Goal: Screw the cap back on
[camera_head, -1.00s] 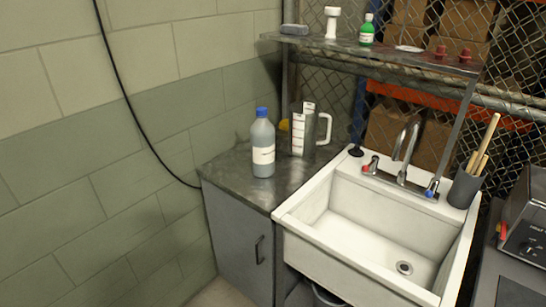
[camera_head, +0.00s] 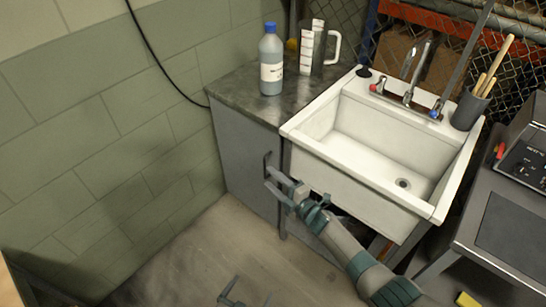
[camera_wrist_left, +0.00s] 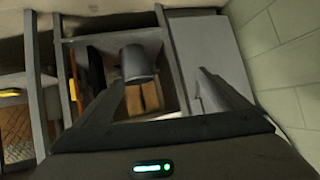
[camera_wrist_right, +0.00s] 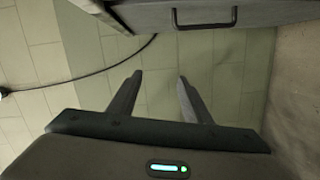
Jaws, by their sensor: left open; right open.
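A grey-blue plastic bottle (camera_head: 271,73) with a white label stands upright on the metal counter (camera_head: 240,105), left of the sink. A blue cap (camera_head: 270,27) sits on top of its neck; how tightly it is seated cannot be told. My right gripper (camera_head: 270,171) is open and empty in front of the cabinet, below and apart from the bottle. Its open fingers show in the right wrist view (camera_wrist_right: 160,78). My left gripper (camera_head: 251,288) is lower, near the floor at the bottom edge, also open and empty. Its fingers show in the left wrist view (camera_wrist_left: 158,88).
A measuring jug (camera_head: 322,52) stands right of the bottle. The white sink (camera_head: 365,140) has a faucet (camera_head: 412,75) and a grey cup of sticks (camera_head: 468,110). A cabinet handle (camera_head: 267,160) is beside my right gripper. A bucket (camera_wrist_left: 138,62) shows under the sink. A wall bounds the left.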

